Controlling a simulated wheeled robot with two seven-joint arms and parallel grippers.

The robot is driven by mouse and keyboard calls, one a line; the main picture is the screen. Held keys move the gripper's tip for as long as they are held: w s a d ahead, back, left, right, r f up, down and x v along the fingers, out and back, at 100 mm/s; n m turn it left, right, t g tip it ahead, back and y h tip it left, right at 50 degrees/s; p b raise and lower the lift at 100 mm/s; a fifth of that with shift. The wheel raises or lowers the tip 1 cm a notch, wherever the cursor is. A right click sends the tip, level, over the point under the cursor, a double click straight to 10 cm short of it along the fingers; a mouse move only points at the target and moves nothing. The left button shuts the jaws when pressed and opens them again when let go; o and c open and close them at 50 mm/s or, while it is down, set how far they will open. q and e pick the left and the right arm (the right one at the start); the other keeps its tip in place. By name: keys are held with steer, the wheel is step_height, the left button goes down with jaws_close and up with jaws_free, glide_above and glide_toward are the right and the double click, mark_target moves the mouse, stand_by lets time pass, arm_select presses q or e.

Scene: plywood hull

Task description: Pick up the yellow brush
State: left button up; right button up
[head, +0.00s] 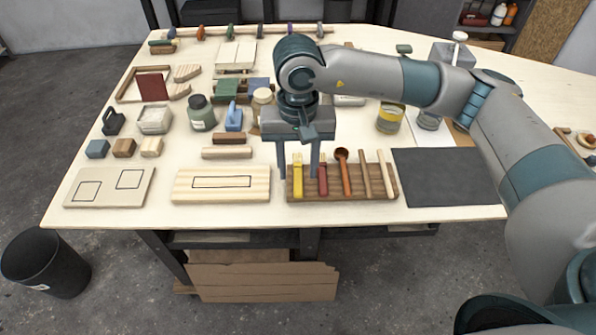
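The yellow brush (298,182) is the leftmost tool on a brown wooden rack (334,191) near the table's front edge. My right gripper (298,177) points down over the left end of the rack, its two fingers apart. In the picture the brush shows between the fingers, with no visible contact. How low the fingertips are relative to the brush is hard to tell. My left gripper is not in view.
Jars, blocks and a blue-handled item (234,118) crowd the table behind.

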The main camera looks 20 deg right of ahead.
mark_target(298, 186)
steer(key=shift+f+p, duration=0.4)
steer(key=shift+p, duration=0.2)
step_height(298, 186, down, 4)
steer(key=shift+w+d+r+p, duration=0.1)
steer(key=shift+r+p, duration=0.05)
steer(key=shift+p, duration=0.9)
steer(key=shift+f, duration=0.3)
steer(key=shift+c, duration=0.6)
jaws_close()
